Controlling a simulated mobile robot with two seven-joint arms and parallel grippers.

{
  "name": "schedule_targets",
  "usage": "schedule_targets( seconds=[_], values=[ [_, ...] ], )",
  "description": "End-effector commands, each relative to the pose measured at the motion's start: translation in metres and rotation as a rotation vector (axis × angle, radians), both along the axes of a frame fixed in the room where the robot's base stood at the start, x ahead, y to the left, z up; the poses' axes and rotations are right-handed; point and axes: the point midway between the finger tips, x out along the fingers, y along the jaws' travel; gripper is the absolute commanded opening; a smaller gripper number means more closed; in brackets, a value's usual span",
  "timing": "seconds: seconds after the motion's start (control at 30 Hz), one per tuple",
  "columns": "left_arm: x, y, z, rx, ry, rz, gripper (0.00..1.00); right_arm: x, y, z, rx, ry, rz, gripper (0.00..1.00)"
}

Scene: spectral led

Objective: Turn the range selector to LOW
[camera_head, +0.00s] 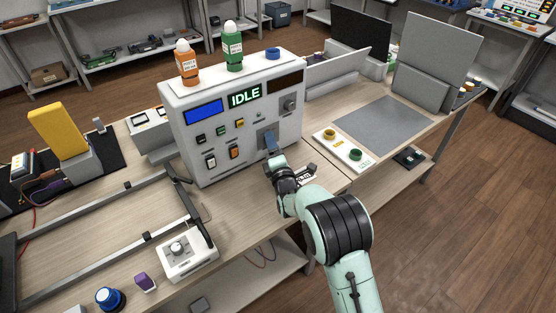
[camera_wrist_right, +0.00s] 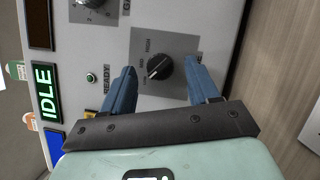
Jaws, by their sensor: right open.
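The range selector is a round black knob (camera_wrist_right: 159,67) on a grey plate of the white device, in the right wrist view. HIGH and MID are readable beside it. A small light pointer mark shows on its lower left side, but I cannot tell its exact setting. My right gripper (camera_wrist_right: 161,66) is open, with one blue finger on each side of the knob; contact is not clear. In the head view my right gripper (camera_head: 270,143) is in front of the white device (camera_head: 200,153) and hides the knob. My left gripper is out of view.
A second knob (camera_head: 289,104) sits above on the same panel, with a green IDLE display (camera_head: 245,95) and several buttons. Bottles (camera_head: 186,66) stand on top of the device.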

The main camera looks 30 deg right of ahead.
Motion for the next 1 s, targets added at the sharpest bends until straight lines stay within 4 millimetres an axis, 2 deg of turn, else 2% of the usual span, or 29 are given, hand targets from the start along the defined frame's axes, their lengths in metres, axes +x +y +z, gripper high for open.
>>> schedule_targets(
  seconds=[0.17, 0.4, 0.6, 0.8, 1.0],
  values=[
    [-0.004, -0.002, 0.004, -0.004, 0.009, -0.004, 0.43, -0.027, 0.009, -0.003, 0.002, 0.004, 0.001, 0.6],
    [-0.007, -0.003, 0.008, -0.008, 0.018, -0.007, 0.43, -0.076, 0.024, -0.009, 0.002, 0.004, 0.002, 0.6],
    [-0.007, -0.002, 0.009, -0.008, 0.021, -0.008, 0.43, -0.107, 0.033, -0.013, 0.001, 0.003, 0.001, 0.6],
    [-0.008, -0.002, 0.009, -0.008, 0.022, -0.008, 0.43, -0.12, 0.037, -0.014, 0.0, 0.001, 0.001, 0.6],
    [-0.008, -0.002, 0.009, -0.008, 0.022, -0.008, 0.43, -0.121, 0.037, -0.014, -0.001, 0.001, 0.001, 0.6]
  ],
)
